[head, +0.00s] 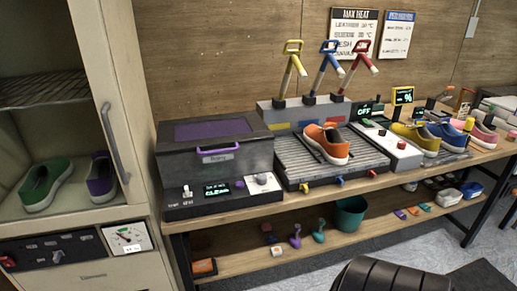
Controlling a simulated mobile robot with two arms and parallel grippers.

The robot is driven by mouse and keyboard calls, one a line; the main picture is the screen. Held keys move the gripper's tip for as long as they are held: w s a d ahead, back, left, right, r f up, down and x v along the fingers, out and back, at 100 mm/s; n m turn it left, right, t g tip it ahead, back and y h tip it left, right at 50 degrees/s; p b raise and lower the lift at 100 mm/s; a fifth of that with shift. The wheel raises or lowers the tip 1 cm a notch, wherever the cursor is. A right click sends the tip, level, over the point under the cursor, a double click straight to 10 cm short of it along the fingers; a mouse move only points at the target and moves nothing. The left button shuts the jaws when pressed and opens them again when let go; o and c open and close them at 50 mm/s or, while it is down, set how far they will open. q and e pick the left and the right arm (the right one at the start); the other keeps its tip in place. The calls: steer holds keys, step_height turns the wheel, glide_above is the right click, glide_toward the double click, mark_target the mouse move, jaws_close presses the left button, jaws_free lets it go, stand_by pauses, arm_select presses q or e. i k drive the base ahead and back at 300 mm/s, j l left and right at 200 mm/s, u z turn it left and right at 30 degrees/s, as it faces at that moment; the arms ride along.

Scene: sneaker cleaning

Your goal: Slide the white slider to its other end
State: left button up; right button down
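I cannot make out a white slider for certain at this size. A small white control (186,191) stands up on the front panel of the grey box with the purple lid window, left of its lit display (216,190). A pale square plate with a knob (263,182) sits at that panel's right end. The cabinet's black panel (55,250) at lower left also carries small controls, one of them pale. Neither of my grippers is in view.
An orange shoe (328,143) rests on the ribbed rack right of the grey box. A white control unit (386,147) stands beside it under a display reading OFF. Several shoes line the right of the bench. A teal bin (350,214) stands on the lower shelf.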

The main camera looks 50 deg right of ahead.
mark_target(187, 194)
steer(key=z, duration=1.35)
